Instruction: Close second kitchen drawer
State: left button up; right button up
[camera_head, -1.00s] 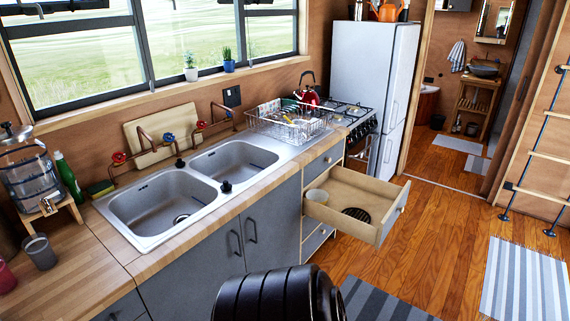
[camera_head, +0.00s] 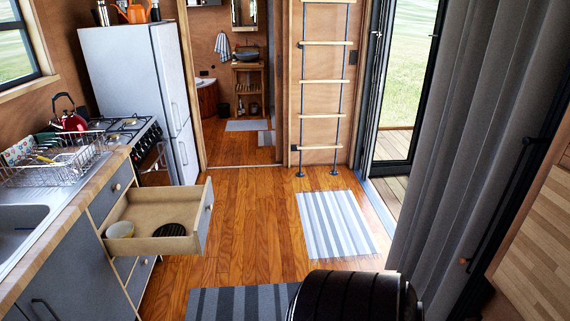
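The second kitchen drawer (camera_head: 150,243) is pulled far out from the cabinet on the left, below a shut top drawer (camera_head: 113,190). Its grey front (camera_head: 206,215) faces right into the room. Inside it lie a pale cup or bowl (camera_head: 120,230) and a round black slatted item (camera_head: 169,230). A lower drawer (camera_head: 140,278) under it looks shut. Neither of my grippers is in view.
A stove (camera_head: 140,150) and white fridge (camera_head: 150,90) stand beyond the drawer. Wooden floor (camera_head: 255,225) is free right of it, with a dark striped rug (camera_head: 240,303) and a light striped rug (camera_head: 335,223). A grey curtain (camera_head: 460,130) hangs at right.

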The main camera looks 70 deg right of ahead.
aim_at(148, 208)
jog(key=z, duration=1.65)
jog(key=i+l+u, duration=0.15)
jog(key=i, duration=0.35)
